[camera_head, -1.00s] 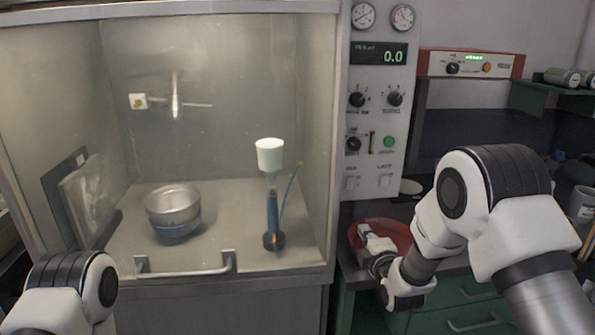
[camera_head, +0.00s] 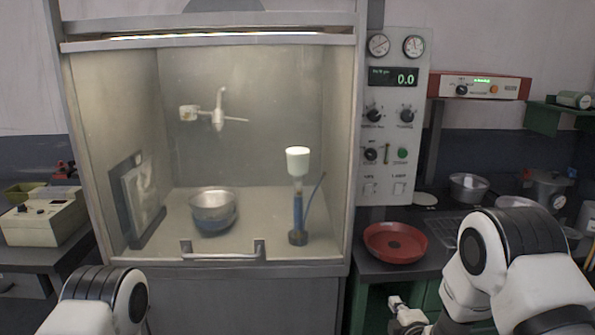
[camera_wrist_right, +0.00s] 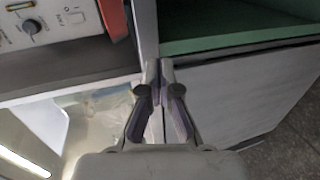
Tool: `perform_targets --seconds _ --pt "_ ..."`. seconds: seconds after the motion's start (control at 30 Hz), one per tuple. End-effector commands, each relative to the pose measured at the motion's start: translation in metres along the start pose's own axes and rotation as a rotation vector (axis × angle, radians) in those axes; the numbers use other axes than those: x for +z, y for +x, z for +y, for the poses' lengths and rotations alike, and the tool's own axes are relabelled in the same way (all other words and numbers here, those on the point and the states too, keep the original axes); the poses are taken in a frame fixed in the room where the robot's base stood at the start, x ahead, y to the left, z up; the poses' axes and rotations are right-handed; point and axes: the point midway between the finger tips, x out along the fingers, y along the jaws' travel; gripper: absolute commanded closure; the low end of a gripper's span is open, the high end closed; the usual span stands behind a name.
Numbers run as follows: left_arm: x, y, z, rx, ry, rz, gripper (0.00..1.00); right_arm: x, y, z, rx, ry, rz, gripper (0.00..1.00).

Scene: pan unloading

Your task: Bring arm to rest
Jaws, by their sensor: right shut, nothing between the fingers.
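My right arm comes in from the lower right in the head view. Its gripper (camera_head: 397,303) is low, in front of the green cabinet and below the red pan. In the right wrist view the right gripper's two fingers (camera_wrist_right: 160,72) are together with nothing between them. Behind them are the cabinet edges and the floor. My left arm shows only as a rounded white and black joint at the lower left of the head view; its gripper is out of frame.
A red pan (camera_head: 395,243) sits on the dark counter. The fume hood holds a metal bowl on a blue base (camera_head: 214,212) and a blue burner with a white top (camera_head: 298,200). A bar handle (camera_head: 222,256) crosses the hood's front edge. A metal pot (camera_head: 468,187) stands behind.

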Motion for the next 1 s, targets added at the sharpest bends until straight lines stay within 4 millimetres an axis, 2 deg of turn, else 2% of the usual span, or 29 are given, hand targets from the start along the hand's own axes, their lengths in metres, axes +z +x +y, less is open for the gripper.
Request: perform_targets --seconds 0.03,0.17,0.27,0.37,0.4,0.47,0.5,0.57,0.6,0.7,0.77,0.83,1.0 --pt "0.000 0.000 0.000 0.000 0.000 -0.001 1.00 0.001 -0.006 -0.020 -0.041 0.003 -0.003 1.00" --pt "0.001 0.000 0.000 0.000 0.000 -0.001 1.00 0.005 -0.028 -0.075 -0.168 0.042 -0.014 1.00" --pt "0.001 0.000 0.000 0.000 0.000 -0.001 1.00 0.007 -0.058 -0.128 -0.307 0.121 -0.036 1.00" --pt "0.000 0.000 0.000 0.000 0.000 -0.001 1.00 0.009 -0.106 -0.191 -0.493 0.262 -0.090 1.00" --pt "0.000 0.000 0.000 0.000 0.000 -0.001 1.00 0.010 -0.133 -0.217 -0.582 0.345 -0.130 1.00" --pt "0.000 0.000 0.000 0.000 0.000 -0.001 1.00 0.010 -0.176 -0.253 -0.714 0.479 -0.211 1.00" --pt "0.000 0.000 0.000 0.000 0.000 -0.001 1.00 0.010 -0.207 -0.272 -0.799 0.578 -0.282 1.00" --pt "0.000 0.000 0.000 0.000 0.000 -0.001 1.00 0.009 -0.257 -0.295 -0.919 0.738 -0.418 1.00" --pt "0.000 -0.001 0.000 0.000 0.000 -0.001 1.00 0.008 -0.290 -0.306 -0.989 0.857 -0.536 1.00" --pt "0.000 -0.001 0.000 0.000 0.000 -0.001 1.00 0.005 -0.345 -0.311 -1.054 1.121 -0.823 1.00" --pt "0.000 0.000 0.000 0.000 0.000 -0.001 1.00 0.004 -0.357 -0.313 -1.044 1.231 -0.944 1.00" --pt "0.000 0.000 0.000 0.000 0.000 -0.001 1.00 0.004 -0.360 -0.314 -1.016 1.317 -1.028 1.00" --pt "0.000 0.000 0.000 0.000 0.000 -0.001 1.00 0.004 -0.360 -0.314 -0.990 1.372 -1.072 1.00"
